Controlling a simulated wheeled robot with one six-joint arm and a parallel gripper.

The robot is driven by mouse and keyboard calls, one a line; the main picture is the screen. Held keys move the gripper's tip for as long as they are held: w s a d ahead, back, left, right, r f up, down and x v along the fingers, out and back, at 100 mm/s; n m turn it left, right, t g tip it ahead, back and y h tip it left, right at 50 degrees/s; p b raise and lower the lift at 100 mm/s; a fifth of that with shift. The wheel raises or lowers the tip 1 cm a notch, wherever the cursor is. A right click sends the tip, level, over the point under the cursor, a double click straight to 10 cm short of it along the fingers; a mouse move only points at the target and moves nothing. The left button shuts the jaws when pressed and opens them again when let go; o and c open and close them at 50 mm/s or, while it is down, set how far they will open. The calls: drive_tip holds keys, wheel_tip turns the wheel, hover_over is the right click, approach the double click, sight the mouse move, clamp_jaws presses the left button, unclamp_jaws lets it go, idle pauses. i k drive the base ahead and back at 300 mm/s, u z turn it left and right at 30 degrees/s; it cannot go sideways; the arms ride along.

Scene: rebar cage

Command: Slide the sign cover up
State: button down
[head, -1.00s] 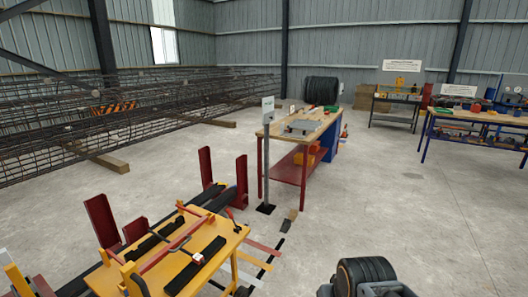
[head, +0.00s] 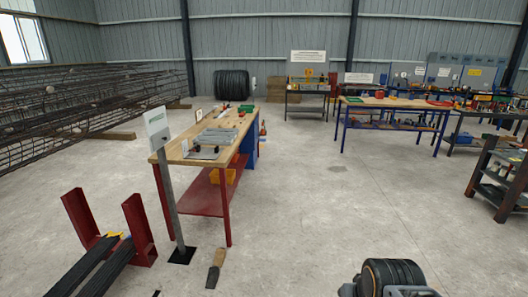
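A white sign panel (head: 157,131) stands on top of a grey post (head: 171,200), left of the middle in the head view. The post rises from a dark base plate (head: 182,256) on the concrete floor, in front of a wooden-topped workbench (head: 240,128). The panel is seen at an angle and is small, so I cannot tell where its cover sits. My gripper is not in view. Only a dark, rounded part of my own arm shows at the bottom right, well apart from the sign.
Red uprights with dark bars (head: 88,268) stand at the lower left, near the post. A brown and grey piece (head: 216,268) lies on the floor right of the post. A dark shelf rack (head: 497,180) stands at the right. The middle floor is clear.

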sight(161, 138)
drive_tip(key=z, duration=0.05)
drive_tip(key=i, duration=2.05)
drive_tip(key=u, duration=0.65)
drive_tip(key=i, duration=0.95)
drive_tip(key=u, duration=1.8)
drive_tip(key=i, duration=0.85)
drive_tip(key=u, duration=0.65)
